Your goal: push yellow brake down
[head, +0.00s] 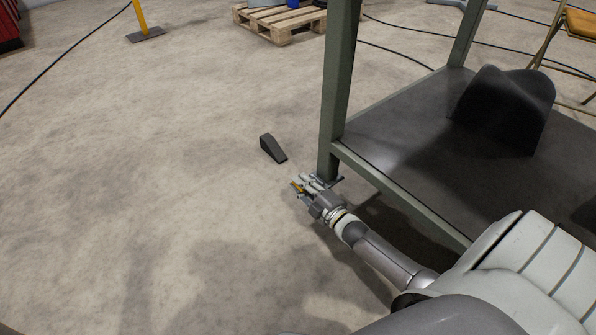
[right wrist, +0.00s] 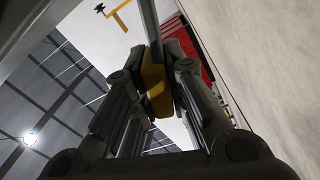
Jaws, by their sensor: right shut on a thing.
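The yellow brake (right wrist: 155,84) shows in the right wrist view between the two fingers of my right gripper (right wrist: 157,68). The fingers touch it on both sides. In the head view, my right gripper (head: 303,185) is low near the floor, beside the foot of a green-grey table leg. I cannot tell the brake's tilt. My left gripper is in neither view.
The green-grey leg (head: 339,85) and its frame with a dark shelf (head: 400,135) stand right of the gripper. A dark curved piece (head: 505,105) sits on the shelf. A dark wedge (head: 272,148) lies on the floor nearby.

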